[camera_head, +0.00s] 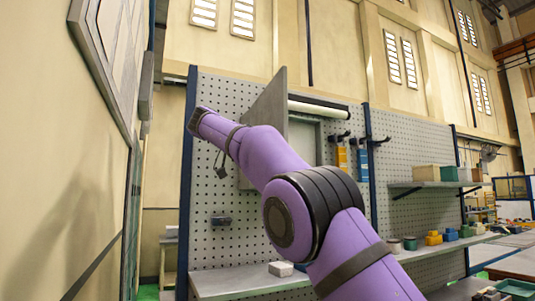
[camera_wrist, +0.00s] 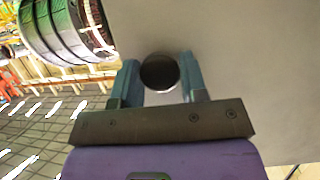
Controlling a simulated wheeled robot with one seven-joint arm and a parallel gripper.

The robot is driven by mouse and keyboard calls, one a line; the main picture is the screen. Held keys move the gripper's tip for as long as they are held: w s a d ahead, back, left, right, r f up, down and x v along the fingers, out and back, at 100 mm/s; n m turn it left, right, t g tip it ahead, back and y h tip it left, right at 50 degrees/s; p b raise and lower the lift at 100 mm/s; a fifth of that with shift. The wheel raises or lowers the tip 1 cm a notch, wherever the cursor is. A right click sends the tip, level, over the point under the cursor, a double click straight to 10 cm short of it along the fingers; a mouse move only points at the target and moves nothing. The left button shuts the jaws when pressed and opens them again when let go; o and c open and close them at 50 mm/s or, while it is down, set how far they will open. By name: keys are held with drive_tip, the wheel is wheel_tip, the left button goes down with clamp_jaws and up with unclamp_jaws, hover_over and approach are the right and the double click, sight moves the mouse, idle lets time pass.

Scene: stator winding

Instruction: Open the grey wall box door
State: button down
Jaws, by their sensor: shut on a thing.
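The grey wall box (camera_head: 306,130) is mounted on the pegboard in the head view, partly behind my arm. Its grey door (camera_head: 268,108) stands swung out from the box at an angle, and part of the box front shows to its right. In the wrist view the door (camera_wrist: 235,70) is a flat grey panel filling much of the picture. A dark round knob (camera_wrist: 159,72) sits on it. My gripper (camera_wrist: 160,80) has one finger on each side of the knob and is shut on it. In the head view my gripper cannot be made out clearly.
The pegboard (camera_head: 215,250) stands behind the box, with a grey shelf (camera_head: 240,284) below it. A white block (camera_head: 281,268) rests on that shelf. Blue and yellow tools (camera_head: 363,163) hang to the right. A cream wall (camera_head: 60,170) is close on the left.

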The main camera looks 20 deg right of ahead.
drive_tip(key=shift+a+f, duration=0.1)
drive_tip(key=shift+a, duration=0.25)
drive_tip(key=c, duration=0.7)
unclamp_jaws()
drive_tip(key=shift+o, duration=0.2)
